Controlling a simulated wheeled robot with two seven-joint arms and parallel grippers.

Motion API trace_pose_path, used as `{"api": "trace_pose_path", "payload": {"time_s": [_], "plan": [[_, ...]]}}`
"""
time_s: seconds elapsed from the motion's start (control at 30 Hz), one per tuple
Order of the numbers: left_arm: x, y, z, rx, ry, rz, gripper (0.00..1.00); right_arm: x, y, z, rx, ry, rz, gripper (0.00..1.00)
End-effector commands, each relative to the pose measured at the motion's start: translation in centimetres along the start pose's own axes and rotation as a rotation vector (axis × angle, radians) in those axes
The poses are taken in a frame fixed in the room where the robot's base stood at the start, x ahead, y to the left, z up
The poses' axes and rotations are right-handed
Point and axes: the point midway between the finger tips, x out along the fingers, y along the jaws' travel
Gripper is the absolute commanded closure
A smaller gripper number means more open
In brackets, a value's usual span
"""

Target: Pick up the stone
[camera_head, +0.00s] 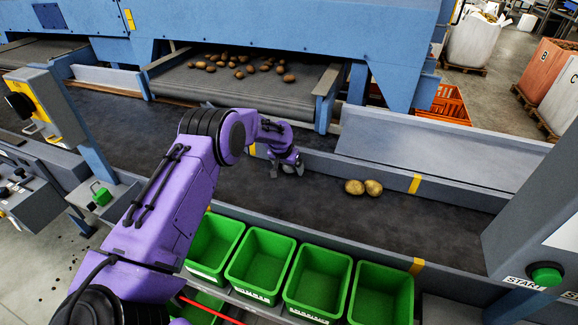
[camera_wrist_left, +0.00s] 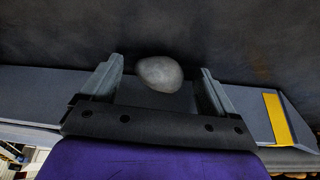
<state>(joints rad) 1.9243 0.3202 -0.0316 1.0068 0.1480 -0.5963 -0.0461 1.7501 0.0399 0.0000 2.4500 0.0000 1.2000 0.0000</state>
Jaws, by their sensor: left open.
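The grey, rounded stone (camera_wrist_left: 160,74) lies on the dark conveyor belt and shows in the left wrist view between the two fingers. My left gripper (camera_wrist_left: 162,82) is open, with one finger on each side of the stone and a gap on both sides. In the head view my left gripper (camera_head: 287,170) is over the belt (camera_head: 330,195), pointing down near its far side wall. The stone cannot be made out there, behind or under the gripper. My right gripper is not in view.
Several potatoes (camera_head: 240,70) sit on the feeding belt behind. Green bins (camera_head: 262,262) stand along the near side. A post with a green START button (camera_head: 546,275) is at right.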

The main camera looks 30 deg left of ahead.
Motion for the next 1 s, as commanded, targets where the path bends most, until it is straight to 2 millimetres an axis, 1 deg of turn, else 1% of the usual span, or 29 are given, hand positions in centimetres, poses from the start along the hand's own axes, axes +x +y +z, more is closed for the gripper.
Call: {"api": "trace_pose_path", "payload": {"time_s": [0.17, 0.2, 0.27, 0.3, 0.33, 0.37, 0.67, 0.83, 1.0], "plan": [[0.0, 0.1, 0.0, 0.001, 0.0, 0.0, 0.11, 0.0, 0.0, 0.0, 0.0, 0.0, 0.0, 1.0], [0.0, 0.1, 0.0, 0.001, 0.0, 0.0, 0.24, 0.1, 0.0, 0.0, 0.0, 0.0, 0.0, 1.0], [0.0, 0.1, 0.0, 0.001, 0.0, 0.0, 0.44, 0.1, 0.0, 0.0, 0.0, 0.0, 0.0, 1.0], [0.0, 0.1, 0.0, 0.001, 0.0, 0.0, 0.57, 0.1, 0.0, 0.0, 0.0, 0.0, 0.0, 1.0], [0.0, 0.1, 0.0, 0.001, 0.0, 0.0, 0.67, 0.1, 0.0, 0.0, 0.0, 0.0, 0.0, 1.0], [0.0, 0.1, 0.0, 0.001, 0.0, 0.0, 0.74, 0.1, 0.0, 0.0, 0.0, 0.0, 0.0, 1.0], [-0.1, 0.1, 0.0, 0.001, 0.001, 0.0, 0.74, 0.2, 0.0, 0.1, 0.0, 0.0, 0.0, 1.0], [-0.7, 0.1, 0.1, 0.001, 0.002, 0.0, 0.74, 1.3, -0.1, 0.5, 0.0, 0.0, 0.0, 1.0], [-4.0, 0.1, -1.4, 0.002, 0.006, 0.001, 0.74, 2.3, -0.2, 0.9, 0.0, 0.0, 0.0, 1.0]]}}
